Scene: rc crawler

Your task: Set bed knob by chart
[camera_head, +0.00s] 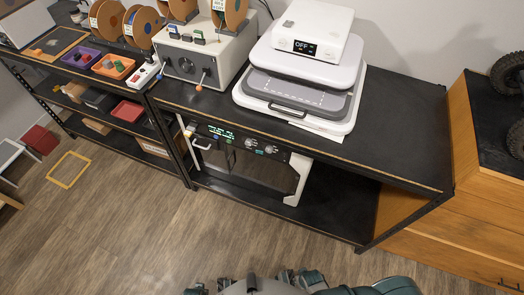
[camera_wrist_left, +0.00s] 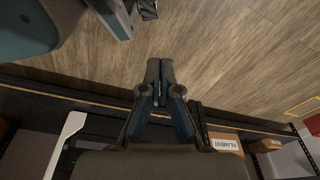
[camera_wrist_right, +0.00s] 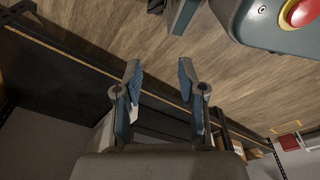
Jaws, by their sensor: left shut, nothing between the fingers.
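A dark-fronted machine with white side frames (camera_head: 226,160) stands on the lower shelf below the bench. Its upper front carries a lit green display (camera_head: 221,132) and two small pale knobs, a left one (camera_head: 252,142) and a right one (camera_head: 270,149). Their pointer positions and labels are too small to read. I cannot tell which is the bed knob, and I cannot make out a chart. My left gripper (camera_wrist_left: 160,75) is shut and empty, with the floor behind it. My right gripper (camera_wrist_right: 160,70) is open and empty. Both are apart from the machine.
On the black bench (camera_head: 400,130) stand a white press (camera_head: 315,45) reading OFF and a grey box (camera_head: 205,55) with a dial and orange-tipped lever. Spools, an orange bin (camera_head: 112,67) and a purple bin (camera_head: 80,58) are left. Wooden drawers (camera_head: 470,215) stand right. The front floor is clear.

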